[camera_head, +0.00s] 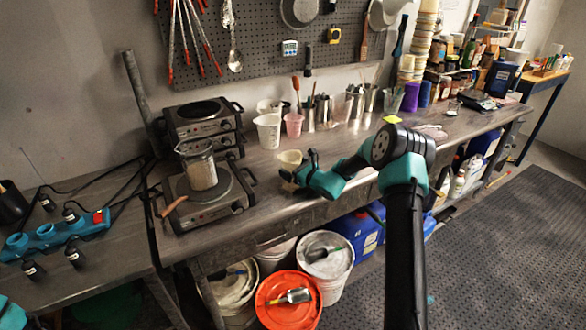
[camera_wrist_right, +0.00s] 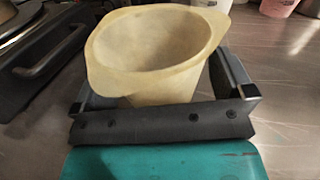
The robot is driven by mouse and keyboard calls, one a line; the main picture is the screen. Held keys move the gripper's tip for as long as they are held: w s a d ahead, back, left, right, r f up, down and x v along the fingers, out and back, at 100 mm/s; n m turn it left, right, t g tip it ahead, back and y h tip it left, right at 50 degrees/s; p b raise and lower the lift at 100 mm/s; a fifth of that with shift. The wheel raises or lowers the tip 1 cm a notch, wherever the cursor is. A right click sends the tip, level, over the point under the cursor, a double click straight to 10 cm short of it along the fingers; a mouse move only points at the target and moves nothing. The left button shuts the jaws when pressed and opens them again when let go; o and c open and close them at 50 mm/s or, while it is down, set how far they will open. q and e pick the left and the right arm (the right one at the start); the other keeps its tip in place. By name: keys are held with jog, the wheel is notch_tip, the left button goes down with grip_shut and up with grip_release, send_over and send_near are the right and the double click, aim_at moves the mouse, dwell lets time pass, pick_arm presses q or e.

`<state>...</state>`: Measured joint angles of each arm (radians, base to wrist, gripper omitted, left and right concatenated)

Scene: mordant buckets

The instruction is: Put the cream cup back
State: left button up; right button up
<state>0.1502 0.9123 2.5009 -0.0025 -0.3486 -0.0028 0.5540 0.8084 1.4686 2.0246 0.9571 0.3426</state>
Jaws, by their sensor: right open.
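The cream cup (camera_head: 290,158), with a pouring lip and a side tab, stands upright on the grey worktop (camera_head: 262,168), right of the front hot plate. In the right wrist view the cream cup (camera_wrist_right: 155,60) fills the space between my fingers. My right gripper (camera_head: 298,170) is open, with one finger on each side of the cup; it shows in the wrist view too (camera_wrist_right: 160,95). I cannot tell whether a finger touches the cup. The cup's lower front is hidden by the gripper's dark crosspiece. My left gripper is not in view.
A glass beaker (camera_head: 202,172) stands on the front hot plate (camera_head: 215,205), left of the cup. A white jug (camera_head: 268,132) and a pink cup (camera_head: 293,125) stand behind it, with metal containers (camera_head: 322,108) to their right. The worktop's front edge is close to my gripper.

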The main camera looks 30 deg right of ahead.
jog(key=v, duration=1.2)
dwell(2.2)
